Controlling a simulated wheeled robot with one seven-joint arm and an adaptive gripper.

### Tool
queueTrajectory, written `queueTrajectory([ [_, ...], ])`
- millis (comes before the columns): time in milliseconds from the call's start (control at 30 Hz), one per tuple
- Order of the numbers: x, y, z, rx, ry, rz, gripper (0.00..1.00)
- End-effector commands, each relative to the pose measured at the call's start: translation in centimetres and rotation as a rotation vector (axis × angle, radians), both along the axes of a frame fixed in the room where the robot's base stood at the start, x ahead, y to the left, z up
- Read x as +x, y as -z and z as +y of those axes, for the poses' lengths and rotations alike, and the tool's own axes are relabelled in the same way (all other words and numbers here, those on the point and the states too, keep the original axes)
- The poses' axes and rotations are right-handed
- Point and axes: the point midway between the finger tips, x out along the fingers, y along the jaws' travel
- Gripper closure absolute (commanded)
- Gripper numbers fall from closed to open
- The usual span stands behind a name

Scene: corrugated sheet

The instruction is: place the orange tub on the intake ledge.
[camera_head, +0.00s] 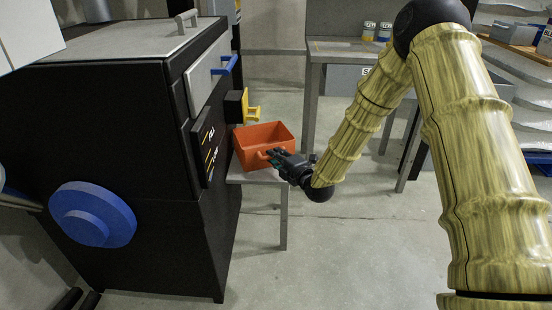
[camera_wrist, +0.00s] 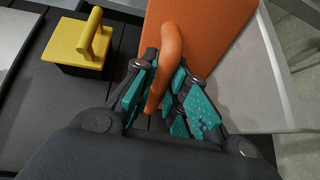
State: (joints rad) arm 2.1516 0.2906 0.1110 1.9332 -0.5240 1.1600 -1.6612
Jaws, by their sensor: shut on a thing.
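The orange tub (camera_head: 264,143) is an open-topped box with a handle on its near side. In the head view it is over or on the grey intake ledge (camera_head: 254,177), beside the black machine. Its floor is upright and level as far as I can see; whether its underside touches the ledge is hard to tell. My gripper (camera_head: 273,157) is shut on the tub's handle (camera_wrist: 165,70). In the wrist view the teal finger pads (camera_wrist: 165,95) close around the handle, and the tub wall (camera_wrist: 207,40) fills the top. The ledge (camera_wrist: 265,85) also shows there at the right.
The black machine (camera_head: 135,130) stands left of the ledge, with a yellow handle (camera_head: 252,112), a blue handle (camera_head: 229,65) and a blue wheel (camera_head: 92,214). A grey table (camera_head: 345,52) with small jars is behind. The floor right of the ledge is clear.

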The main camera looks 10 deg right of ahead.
Motion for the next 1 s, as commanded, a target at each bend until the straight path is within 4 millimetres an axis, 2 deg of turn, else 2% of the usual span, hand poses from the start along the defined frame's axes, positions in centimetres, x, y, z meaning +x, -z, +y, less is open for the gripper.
queueTrajectory([
  [100,0.0,0.1,0.0,-0.001,0.000,-0.001,1.00],
  [133,0.0,0.2,0.0,0.000,0.000,0.000,0.84],
  [233,0.0,0.1,0.0,0.000,0.000,-0.001,0.66],
  [267,0.0,0.1,0.0,0.000,0.000,-0.001,0.64],
  [667,-0.4,-0.2,-0.1,0.000,0.000,0.000,0.64],
  [767,-1.3,-0.4,-0.5,-0.001,-0.001,0.001,0.64],
  [1000,-5.4,-0.9,-1.9,-0.001,0.000,0.002,0.64],
])
